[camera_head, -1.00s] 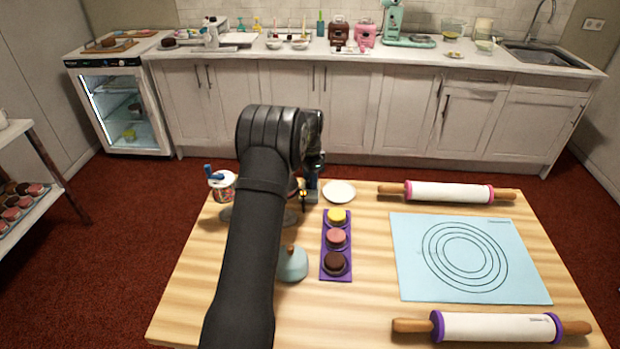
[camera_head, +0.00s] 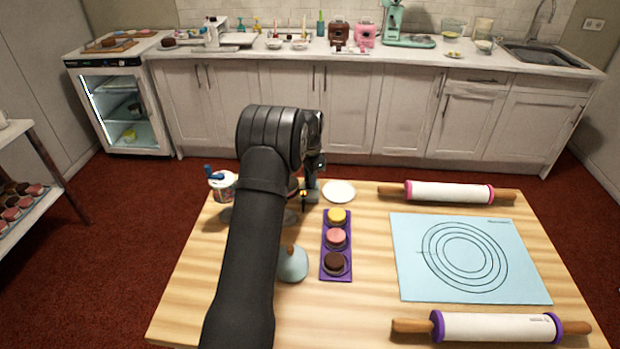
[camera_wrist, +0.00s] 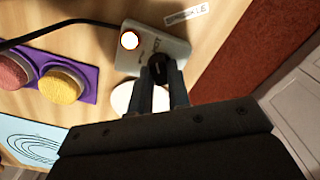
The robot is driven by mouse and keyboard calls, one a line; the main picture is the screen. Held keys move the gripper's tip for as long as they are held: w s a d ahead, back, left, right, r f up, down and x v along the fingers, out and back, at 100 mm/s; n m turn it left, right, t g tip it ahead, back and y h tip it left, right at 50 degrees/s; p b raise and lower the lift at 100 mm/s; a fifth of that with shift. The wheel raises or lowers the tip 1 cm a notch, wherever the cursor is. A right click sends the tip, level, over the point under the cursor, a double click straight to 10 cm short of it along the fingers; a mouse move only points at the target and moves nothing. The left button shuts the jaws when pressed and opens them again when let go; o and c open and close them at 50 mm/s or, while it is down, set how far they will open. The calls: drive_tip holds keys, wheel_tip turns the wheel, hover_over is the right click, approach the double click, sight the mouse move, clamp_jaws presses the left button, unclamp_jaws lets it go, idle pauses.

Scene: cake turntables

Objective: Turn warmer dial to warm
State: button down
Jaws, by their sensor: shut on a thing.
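The warmer (camera_wrist: 176,45) is a pale grey box on the wooden table in the wrist view. A round light (camera_wrist: 129,40) glows white with an orange rim on its face. Its black dial (camera_wrist: 157,66) sits at the box's edge nearest my gripper. My gripper (camera_wrist: 160,86) is shut on the dial, with one finger on each side. The fingers hide part of the dial, and the lettering on the box is too small to read, so I cannot tell its setting. In the head view my gripper (camera_head: 313,190) is beyond my arm, which mostly hides the warmer.
A white disc (camera_head: 339,191) lies just right of my gripper. A purple tray (camera_head: 348,229) with three cakes, a blue mat (camera_head: 410,275) and two rolling pins are to the right. A sprinkle cup (camera_head: 222,187) stands left. A black cord (camera_wrist: 60,27) runs from the warmer.

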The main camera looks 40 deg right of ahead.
drive_tip(key=n, duration=1)
drive_tip(key=shift+n, duration=0.4)
idle(0.4)
drive_tip(key=c, duration=1.4)
unclamp_jaws()
drive_tip(key=shift+o, duration=0.2)
wheel_tip(320, 180, up, 18)
drive_tip(key=shift+f, duration=0.25)
